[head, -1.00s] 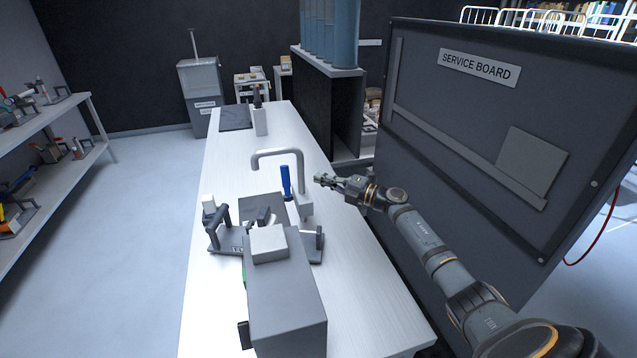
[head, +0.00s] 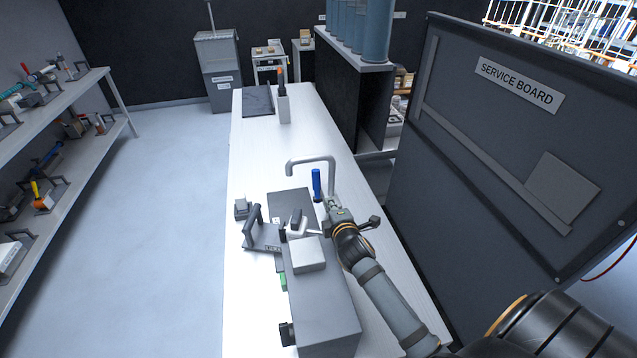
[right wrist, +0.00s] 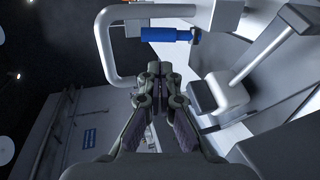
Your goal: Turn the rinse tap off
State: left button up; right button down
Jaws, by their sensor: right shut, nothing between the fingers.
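The rinse tap has a grey bent spout (head: 312,161) and an upright blue lever handle (head: 317,184) on the white bench. In the right wrist view the blue lever (right wrist: 168,35) lies across the picture near the grey spout (right wrist: 112,62). My right gripper (head: 333,203) is shut and empty, just right of and below the blue lever in the head view. In the right wrist view its fingertips (right wrist: 160,70) are together, a short way from the lever, and appear apart from it. The tap's base is partly hidden by my right gripper. My left gripper is not in view.
A grey box machine (head: 325,315) with a dark handled fixture (head: 258,232) stands at the bench front. The service board (head: 520,140) rises on the right. A bottle-like holder (head: 283,103) and dark mat (head: 257,101) are at the far end; the bench middle (head: 265,150) is clear.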

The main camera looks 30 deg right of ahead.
aim_at(317, 182)
jog(key=p+x, duration=0.2)
jog(key=x, duration=1)
jog(key=shift+w, duration=0.35)
jog(key=shift+w+d+f, duration=0.1)
jog(key=shift+w, duration=0.25)
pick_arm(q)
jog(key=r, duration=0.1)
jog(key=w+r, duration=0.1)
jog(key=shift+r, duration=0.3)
